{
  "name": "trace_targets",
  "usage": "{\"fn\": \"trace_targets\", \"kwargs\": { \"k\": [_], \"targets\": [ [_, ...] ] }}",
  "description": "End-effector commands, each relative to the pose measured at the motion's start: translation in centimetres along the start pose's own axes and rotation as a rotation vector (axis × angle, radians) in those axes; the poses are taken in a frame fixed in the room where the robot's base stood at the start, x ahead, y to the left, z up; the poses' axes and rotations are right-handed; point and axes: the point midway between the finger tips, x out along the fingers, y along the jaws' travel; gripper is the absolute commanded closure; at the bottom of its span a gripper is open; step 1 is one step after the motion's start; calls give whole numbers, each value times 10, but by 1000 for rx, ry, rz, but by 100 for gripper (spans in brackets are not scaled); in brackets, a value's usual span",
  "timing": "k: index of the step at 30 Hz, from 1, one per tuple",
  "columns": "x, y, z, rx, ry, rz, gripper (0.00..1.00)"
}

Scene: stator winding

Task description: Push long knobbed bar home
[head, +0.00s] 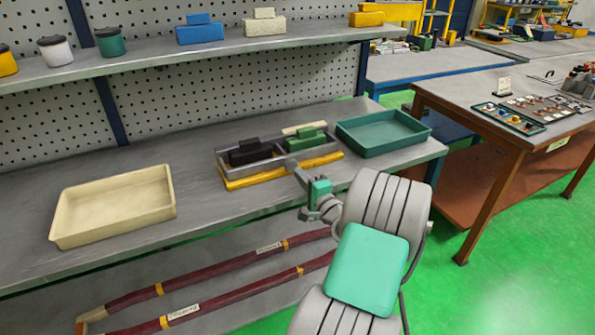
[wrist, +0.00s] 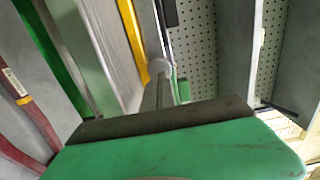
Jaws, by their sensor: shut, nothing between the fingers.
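A grey two-bay holder (head: 222,169) with a yellow base stands on the bench. A black knobbed bar (head: 250,153) sits in its left bay and a green knobbed bar (head: 306,140) in its right bay. A cream bar (head: 303,128) shows partly behind the green one. I cannot tell which is the long bar or how deep each sits. My gripper (head: 299,173) is shut and empty, in front of the holder's front edge. In the wrist view my closed fingers (wrist: 160,78) point towards the yellow base edge (wrist: 132,30), and the black bar (wrist: 170,12) shows at the top.
A cream tray (head: 70,242) is at the bench's left and a green tray (head: 425,137) right of the holder. A shelf (head: 150,58) with knobbed blocks and jars runs above the bench. Dark red padded bars (head: 220,270) lie below. Bare bench lies between cream tray and holder.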

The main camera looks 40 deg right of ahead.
Motion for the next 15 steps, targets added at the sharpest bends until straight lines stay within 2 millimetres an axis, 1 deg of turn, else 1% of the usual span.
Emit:
{"fn": "trace_targets", "kwargs": {
  "k": [1,3,6,15],
  "targets": [
    [8,-1,1,-1,-2,0,100],
    [15,0,0,0,-1,1,100],
    [21,0,0,0,0,0,100],
    [22,0,0,0,1,0,100]
  ]
}}
